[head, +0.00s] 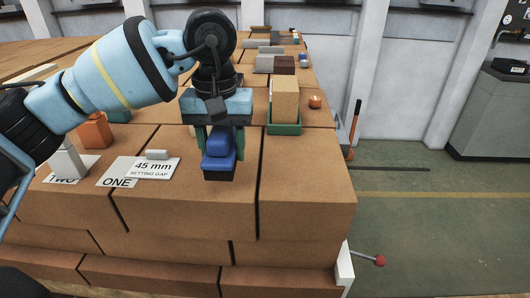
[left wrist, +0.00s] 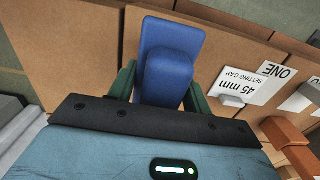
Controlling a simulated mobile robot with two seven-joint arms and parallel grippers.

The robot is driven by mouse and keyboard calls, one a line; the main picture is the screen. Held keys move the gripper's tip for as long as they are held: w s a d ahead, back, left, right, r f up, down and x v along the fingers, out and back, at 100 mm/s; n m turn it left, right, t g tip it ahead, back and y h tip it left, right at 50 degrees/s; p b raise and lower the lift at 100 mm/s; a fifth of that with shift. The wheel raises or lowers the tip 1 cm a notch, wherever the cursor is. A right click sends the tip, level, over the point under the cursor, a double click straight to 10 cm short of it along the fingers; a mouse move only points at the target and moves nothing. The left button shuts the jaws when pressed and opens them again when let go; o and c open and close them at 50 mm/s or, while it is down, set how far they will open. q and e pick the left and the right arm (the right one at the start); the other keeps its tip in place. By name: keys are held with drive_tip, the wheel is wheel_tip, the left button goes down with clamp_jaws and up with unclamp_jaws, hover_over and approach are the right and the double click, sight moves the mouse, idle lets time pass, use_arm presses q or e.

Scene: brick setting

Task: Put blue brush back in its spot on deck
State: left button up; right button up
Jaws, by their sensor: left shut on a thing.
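The blue brush (head: 217,161) is a blue block with a raised blue grip and a dark underside. It is at or just above the front part of the brick deck (head: 310,190); I cannot tell whether it touches. My left gripper (head: 219,140) points down with its green fingers shut on the brush's grip. In the left wrist view the brush (left wrist: 168,62) sits between the two green fingers (left wrist: 160,88). My right gripper does not show in either view.
A white card reading "45 mm setting gap" (head: 150,168) lies left of the brush, with a "ONE" card (head: 118,182) beside it. A tan brick (head: 284,98) stands in a green holder (head: 284,128) behind right. An orange ball (head: 315,101) lies near the right edge. Deck right of the brush is clear.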

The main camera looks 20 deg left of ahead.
use_arm(q)
hover_over(265, 169)
drive_tip(key=shift+s+f+p, duration=0.1)
drive_tip(key=shift+f+p, duration=0.25)
drive_tip(key=shift+f, duration=0.3)
wheel_tip(265, 169, down, 3)
drive_tip(key=shift+r+p, duration=0.1)
drive_tip(key=shift+p, duration=0.25)
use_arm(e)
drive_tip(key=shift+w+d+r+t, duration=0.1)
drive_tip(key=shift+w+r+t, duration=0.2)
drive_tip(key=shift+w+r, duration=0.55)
use_arm(q)
drive_tip(key=shift+f, duration=0.2)
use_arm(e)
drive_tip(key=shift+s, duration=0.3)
use_arm(q)
drive_tip(key=o, duration=0.9)
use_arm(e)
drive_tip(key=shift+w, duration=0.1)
